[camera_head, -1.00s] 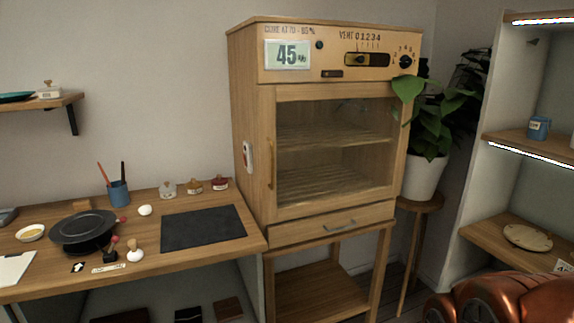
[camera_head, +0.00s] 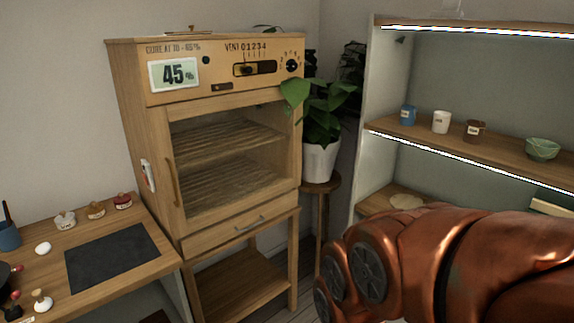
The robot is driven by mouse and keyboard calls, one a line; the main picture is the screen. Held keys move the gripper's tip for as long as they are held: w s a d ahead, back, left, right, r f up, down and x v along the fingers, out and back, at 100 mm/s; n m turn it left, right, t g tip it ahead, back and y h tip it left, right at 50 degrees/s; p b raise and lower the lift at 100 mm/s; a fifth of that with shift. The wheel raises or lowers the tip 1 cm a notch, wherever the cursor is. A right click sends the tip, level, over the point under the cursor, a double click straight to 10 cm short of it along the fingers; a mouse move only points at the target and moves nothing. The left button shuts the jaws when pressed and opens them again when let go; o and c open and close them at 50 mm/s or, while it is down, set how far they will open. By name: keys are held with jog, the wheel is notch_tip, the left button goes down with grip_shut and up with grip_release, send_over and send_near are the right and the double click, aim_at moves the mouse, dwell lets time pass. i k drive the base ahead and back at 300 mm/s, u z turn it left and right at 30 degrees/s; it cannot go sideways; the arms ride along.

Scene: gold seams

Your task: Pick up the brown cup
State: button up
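The brown cup (camera_head: 474,131) stands upright on the middle shelf at the right, with a small pale label on its front. A white cup (camera_head: 441,122) and a blue cup (camera_head: 408,115) stand to its left, apart from it. My copper-coloured arm fills the lower right of the picture, below the shelf. My gripper is not in view.
A green bowl (camera_head: 542,149) stands right of the brown cup. The shelf (camera_head: 390,128) has a lit front edge, with another shelf above. A wooden cabinet (camera_head: 235,229) and a potted plant (camera_head: 320,160) stand to the left. A worktable (camera_head: 150,268) is at lower left.

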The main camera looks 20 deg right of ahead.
aim_at(475, 130)
jog(key=u, duration=1)
jog(key=i, duration=0.35)
jog(key=z, duration=3.3)
